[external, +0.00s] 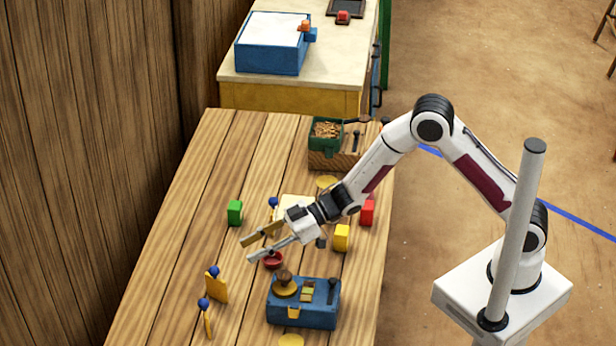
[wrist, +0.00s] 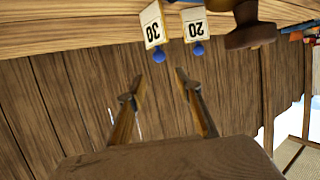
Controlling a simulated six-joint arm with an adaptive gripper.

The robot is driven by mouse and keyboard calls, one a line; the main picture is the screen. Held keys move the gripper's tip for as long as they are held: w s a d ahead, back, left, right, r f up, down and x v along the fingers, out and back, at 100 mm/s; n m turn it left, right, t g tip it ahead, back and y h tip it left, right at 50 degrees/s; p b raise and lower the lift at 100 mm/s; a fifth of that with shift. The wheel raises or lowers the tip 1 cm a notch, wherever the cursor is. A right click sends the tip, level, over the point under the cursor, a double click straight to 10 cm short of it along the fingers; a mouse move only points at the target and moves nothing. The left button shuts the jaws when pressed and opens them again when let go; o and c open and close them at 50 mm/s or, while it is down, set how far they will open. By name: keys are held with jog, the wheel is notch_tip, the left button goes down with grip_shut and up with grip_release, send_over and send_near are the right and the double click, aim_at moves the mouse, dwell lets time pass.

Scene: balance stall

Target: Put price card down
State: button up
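Two price cards with blue knobs stand at the table's front left in the external view, one nearer the middle (external: 217,287) and one nearer the camera (external: 207,322). The wrist view shows upside down a card marked 30 (wrist: 153,27) and one marked 20 (wrist: 194,24). A third blue knob (external: 273,202) shows behind my gripper; what lies under it is largely hidden. My gripper (external: 248,250) is above the table beside a small red bowl (external: 273,260). Its fingers are apart with nothing between them in the wrist view (wrist: 158,78).
A blue box (external: 310,316) with a brown round-topped piece (external: 285,282) stands at front. Green (external: 235,213), yellow (external: 341,238) and red (external: 367,212) blocks stand around my gripper. A green bin (external: 325,138) is at the back. The table's left middle is clear beside the plank wall (external: 90,150).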

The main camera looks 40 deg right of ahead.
jog(key=w+d+r+m+t+h, duration=0.2)
jog(key=w+d+r, duration=0.15)
jog(key=d, duration=0.45)
jog(key=w+d+r+m+t+h, duration=0.2)
jog(key=w+d+r, duration=0.1)
jog(key=d+r, duration=0.3)
jog(key=w+d+r+m+t+h, duration=0.1)
jog(key=w+d+r+t+h, duration=0.15)
jog(key=d, duration=0.65)
jog(key=s+d+r+m+h, duration=0.1)
jog(key=d+r+m+h, duration=0.25)
jog(key=d, duration=0.75)
jog(key=s+d+r+m+h, duration=0.2)
jog(key=s+d, duration=0.4)
jog(key=d, duration=0.3)
jog(key=s+d+m+g, duration=0.1)
jog(key=s+d, duration=0.2)
jog(key=s, duration=0.5)
jog(key=s+d+f+m+g+h, duration=0.1)
jog(key=s+d, duration=0.3)
jog(key=s, duration=0.4)
jog(key=s+d+f+m+g, duration=0.1)
jog(key=s+d, duration=0.3)
jog(key=s, duration=0.4)
jog(key=shift+f+m+g, duration=0.2)
jog(key=shift+m+g, duration=0.35)
jog(key=shift+g, duration=0.3)
jog(key=shift+o, duration=0.4)
